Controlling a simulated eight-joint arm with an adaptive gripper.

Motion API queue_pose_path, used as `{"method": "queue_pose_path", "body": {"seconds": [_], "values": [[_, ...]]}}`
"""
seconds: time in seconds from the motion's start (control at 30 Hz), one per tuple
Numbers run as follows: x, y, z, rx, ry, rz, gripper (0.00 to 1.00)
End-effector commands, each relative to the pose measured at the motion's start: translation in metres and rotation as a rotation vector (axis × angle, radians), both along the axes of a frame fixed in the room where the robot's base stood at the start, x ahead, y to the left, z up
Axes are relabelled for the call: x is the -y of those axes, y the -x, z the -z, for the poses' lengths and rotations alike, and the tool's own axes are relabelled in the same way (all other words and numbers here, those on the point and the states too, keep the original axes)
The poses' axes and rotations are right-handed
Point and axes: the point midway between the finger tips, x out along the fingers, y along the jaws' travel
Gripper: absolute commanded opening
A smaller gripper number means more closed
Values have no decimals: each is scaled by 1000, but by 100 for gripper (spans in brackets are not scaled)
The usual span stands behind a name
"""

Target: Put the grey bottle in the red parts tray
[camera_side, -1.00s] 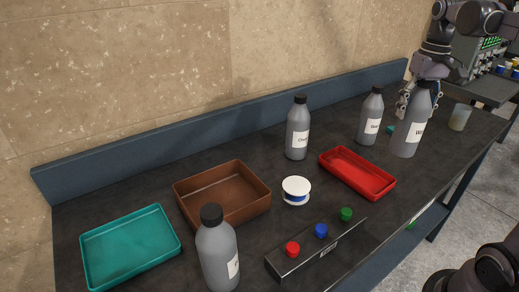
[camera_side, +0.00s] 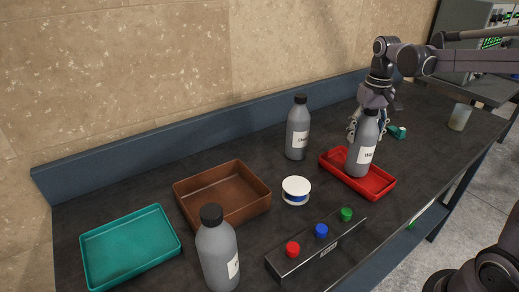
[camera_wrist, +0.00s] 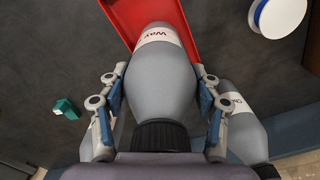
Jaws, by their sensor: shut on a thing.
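My gripper (camera_side: 367,117) is shut on a grey bottle (camera_side: 361,150) with a black cap and white label, near its top. The bottle is upright over the red parts tray (camera_side: 384,190), its base within the tray's outline. I cannot tell whether the base touches the tray floor. In the wrist view, the held bottle (camera_wrist: 160,85) lies between both fingers (camera_wrist: 160,107), with the red tray (camera_wrist: 121,14) beyond its base.
Another grey bottle (camera_side: 298,128) stands left of the tray, and one (camera_side: 217,250) stands in front. A white spool (camera_side: 296,189), brown tray (camera_side: 185,193), teal tray (camera_side: 90,262) and button box (camera_side: 310,258) lie left. A small teal piece (camera_side: 397,132) and cup (camera_side: 460,117) are right.

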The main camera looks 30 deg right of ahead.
Motion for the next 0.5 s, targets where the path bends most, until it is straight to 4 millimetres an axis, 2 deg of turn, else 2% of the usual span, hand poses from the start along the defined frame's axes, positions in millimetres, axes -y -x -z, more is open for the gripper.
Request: {"method": "queue_pose_path", "body": {"seconds": [0.13,0.5], "values": [[0,0,11,0,0,0,3],[0,0,14,0,0,0,3]]}}
